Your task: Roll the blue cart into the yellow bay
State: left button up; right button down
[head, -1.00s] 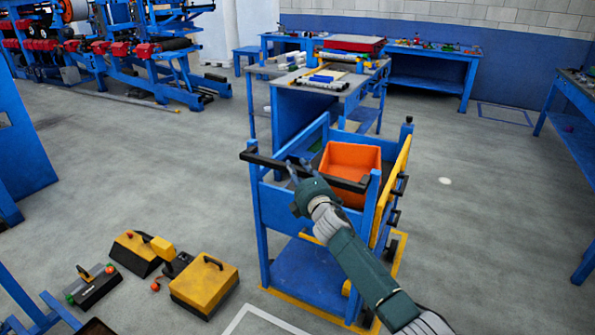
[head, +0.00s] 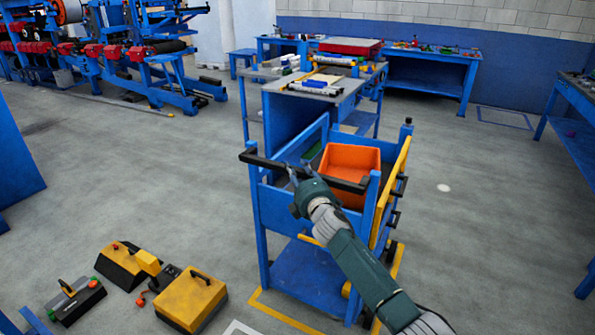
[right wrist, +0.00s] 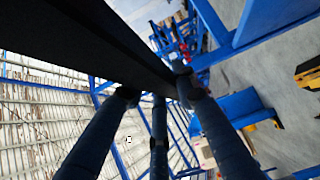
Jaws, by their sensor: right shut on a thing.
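The blue cart (head: 303,272) stands upright in front of me, with a black push handle (head: 263,160) across its near side. An orange bin (head: 350,160) sits in its top. My right gripper (head: 300,172) is shut on the handle. In the right wrist view, the fingers (right wrist: 155,88) close around the dark bar (right wrist: 100,45). The yellow bay (head: 255,302) is a floor outline around the cart's base; its near left corner shows floor between line and cart leg. The cart hides much of the outline. My left gripper is out of view.
A blue workbench (head: 297,122) with tools stands just beyond the cart. Yellow and black boxes (head: 192,299) lie on the floor at lower left. Another blue bench (head: 580,125) is at the right edge. The floor right of the cart is clear.

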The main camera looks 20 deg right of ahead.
jog(key=c, duration=1.3)
grip_release()
jog(key=shift+s+f, duration=0.1)
jog(key=shift+c, duration=0.2)
jog(key=s+a, duration=0.1)
jog(key=s, duration=1.1)
jog(key=shift+a, duration=0.3)
